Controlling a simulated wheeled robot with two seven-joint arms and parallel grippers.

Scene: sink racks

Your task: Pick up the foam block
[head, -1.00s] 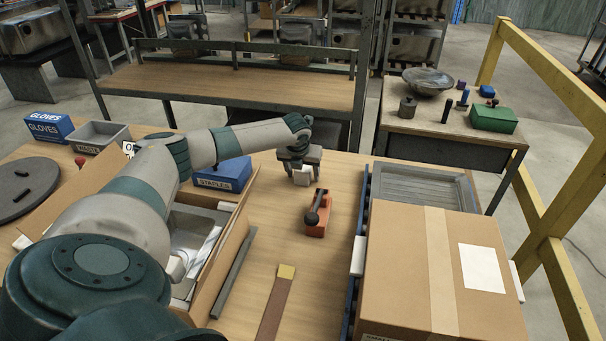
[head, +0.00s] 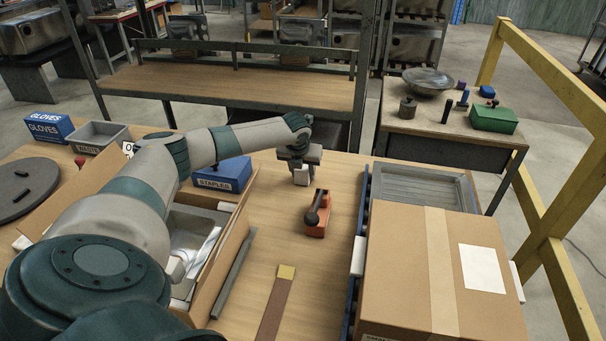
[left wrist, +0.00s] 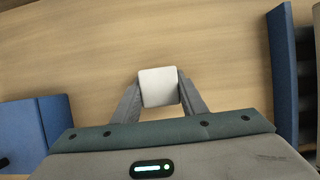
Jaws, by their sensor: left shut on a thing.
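The foam block (head: 301,177) is a small white block on the wooden table, beyond the orange tool. It also shows in the left wrist view (left wrist: 158,87), between the two fingers. My left gripper (head: 300,172) points down over the block and is shut on it, with a finger on each side. In the left wrist view the fingertips (left wrist: 159,92) touch the block's sides. Whether the block touches the table or is slightly off it I cannot tell. My right gripper does not show.
An orange tool with a dark handle (head: 318,213) stands just in front of the block. The blue staples box (head: 222,176) is to the left. A large closed carton (head: 410,265) fills the right. Bare wood lies around the block.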

